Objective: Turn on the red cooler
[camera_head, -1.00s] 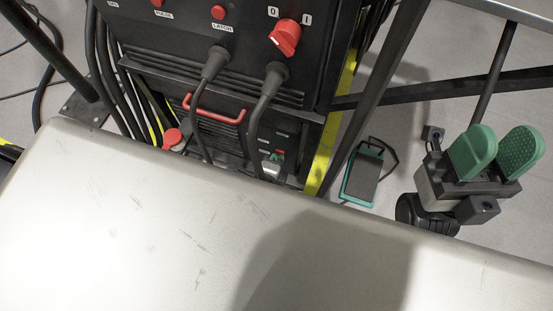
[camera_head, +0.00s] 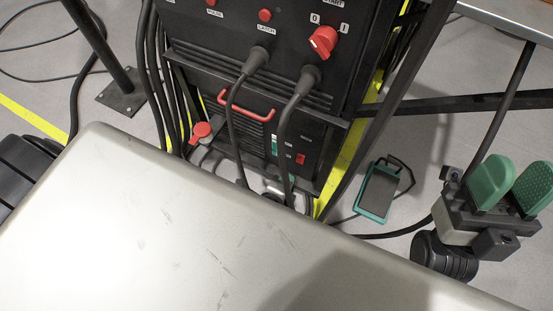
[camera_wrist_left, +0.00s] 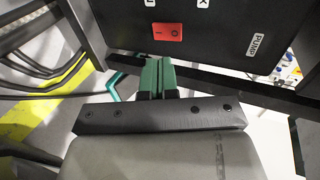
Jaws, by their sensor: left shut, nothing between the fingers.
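A black unit with a red handle (camera_head: 247,105) sits low in the rack. Its panel carries a small red rocker switch (camera_head: 300,159). In the left wrist view the red switch (camera_wrist_left: 168,32) bears a line mark and a round mark; which side is pressed I cannot tell. My left gripper (camera_wrist_left: 159,66) is shut and empty, its green fingers just below the switch in the picture, apart from it. In the head view it is mostly hidden by cables and the pale surface. My right gripper (camera_head: 518,183) is open and empty at the far right.
A rotary switch (camera_head: 322,42) and red buttons sit on the upper unit. Thick cables (camera_head: 285,130) hang before the lower panel. A red knob (camera_head: 201,132) is left of it. A pale scratched surface (camera_head: 130,220) fills the foreground. A green-edged pedal (camera_head: 377,192) lies on the floor.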

